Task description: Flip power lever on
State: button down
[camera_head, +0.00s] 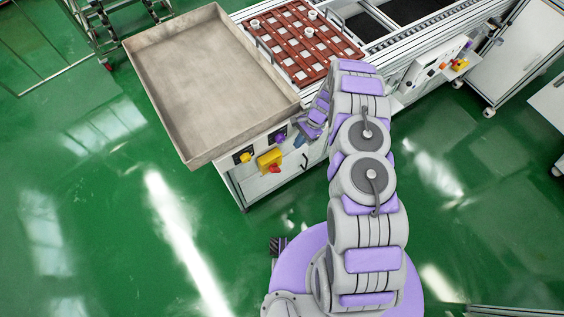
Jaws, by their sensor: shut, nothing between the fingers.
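My gripper (300,141) hangs from the purple-and-grey arm, near the front panel of the conveyor cabinet (290,168). It is shut and empty. A yellow switch box with a red part (269,160) sits on this panel, a little left of and below my fingertips. A small gap seems to lie between them, but contact is hard to judge. A yellow knob (245,157) is further left on the panel. Which part is the power lever, and how it is set, is too small to tell. My gripper and arm hide some of the panel's right part.
A large empty metal tray (150,95) overhangs the panel's left side. A red-brown lattice rack (291,62) with several white cups lies on the conveyor behind. A second panel with a yellow-and-red switch (459,65) is at right. The green floor (130,240) is clear in front.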

aim_at(274, 169)
jog(key=s+a+b+x, duration=0.1)
jog(key=b+x, duration=0.2)
jog(key=x, duration=1)
jog(key=shift+r+b, duration=0.25)
jog(key=shift+b, duration=0.05)
jog(key=shift+d, duration=0.15)
jog(key=shift+f+p, duration=0.5)
jog(key=shift+f, duration=0.05)
jog(key=shift+r, duration=0.15)
jog(key=shift+r+p, duration=0.3)
jog(key=shift+r, duration=0.4)
jog(key=shift+w+r, duration=0.1)
